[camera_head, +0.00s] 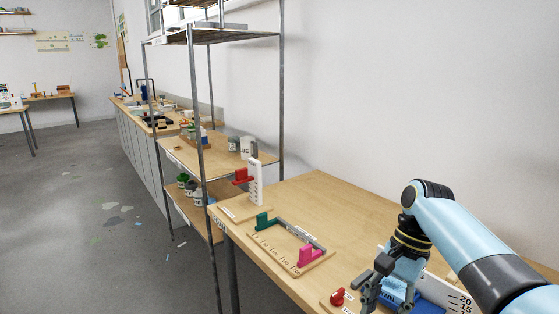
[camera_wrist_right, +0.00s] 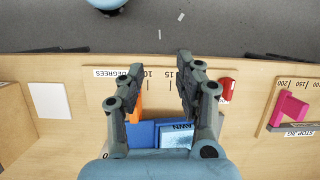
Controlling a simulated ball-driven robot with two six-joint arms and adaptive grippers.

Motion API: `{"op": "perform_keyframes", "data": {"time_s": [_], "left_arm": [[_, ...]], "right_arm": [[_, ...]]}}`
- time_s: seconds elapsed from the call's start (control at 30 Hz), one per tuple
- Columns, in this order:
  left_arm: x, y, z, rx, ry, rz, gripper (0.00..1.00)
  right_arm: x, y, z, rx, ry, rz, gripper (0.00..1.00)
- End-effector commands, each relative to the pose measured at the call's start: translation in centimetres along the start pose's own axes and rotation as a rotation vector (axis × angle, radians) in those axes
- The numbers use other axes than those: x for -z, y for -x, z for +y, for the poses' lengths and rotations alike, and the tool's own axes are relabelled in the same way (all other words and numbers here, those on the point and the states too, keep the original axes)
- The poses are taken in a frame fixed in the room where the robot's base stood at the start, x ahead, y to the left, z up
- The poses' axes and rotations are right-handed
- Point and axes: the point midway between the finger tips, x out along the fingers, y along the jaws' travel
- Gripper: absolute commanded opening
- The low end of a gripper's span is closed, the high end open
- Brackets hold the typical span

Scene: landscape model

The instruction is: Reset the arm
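My right arm (camera_head: 465,240) reaches in from the right in the head view, bent with its wrist pointing down. My right gripper (camera_head: 372,283) hangs over the near part of the wooden table. In the right wrist view the gripper (camera_wrist_right: 160,75) has its two fingers well apart, with nothing held between them. Below it is a device with a blue block (camera_wrist_right: 143,134), an orange piece (camera_wrist_right: 134,112) and a degrees scale (camera_wrist_right: 120,73). Its red knob (camera_wrist_right: 228,88) sits beside the right finger in that view. My left gripper is out of view.
A board with a green and a pink slider (camera_head: 312,256) lies farther along the table. Behind it stands a white upright scale (camera_head: 255,182) with a red slider. A metal-post shelf (camera_head: 200,150) with pots adjoins the table. The floor (camera_head: 80,210) at left is open.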

Motion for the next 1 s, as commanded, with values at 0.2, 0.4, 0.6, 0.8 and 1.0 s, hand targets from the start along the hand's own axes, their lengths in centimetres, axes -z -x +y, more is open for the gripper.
{"op": "perform_keyframes", "data": {"time_s": [0.2, 0.4, 0.6, 0.8, 1.0], "left_arm": [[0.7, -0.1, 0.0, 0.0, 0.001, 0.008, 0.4], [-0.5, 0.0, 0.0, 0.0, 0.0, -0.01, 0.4], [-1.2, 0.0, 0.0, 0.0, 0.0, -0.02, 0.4], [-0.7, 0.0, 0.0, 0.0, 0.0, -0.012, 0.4], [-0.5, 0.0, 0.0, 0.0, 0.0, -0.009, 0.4]], "right_arm": [[0.0, -1.8, 2.9, 0.009, 0.087, 0.069, 0.35], [-0.8, -3.5, 7.1, 0.01, 0.22, 0.172, 0.35], [-3.5, -3.9, 13.6, -0.017, 0.432, 0.326, 0.35], [-7.0, -2.2, 18.7, -0.059, 0.631, 0.46, 0.35], [-10.1, 0.1, 21.8, -0.096, 0.769, 0.548, 0.35]]}}
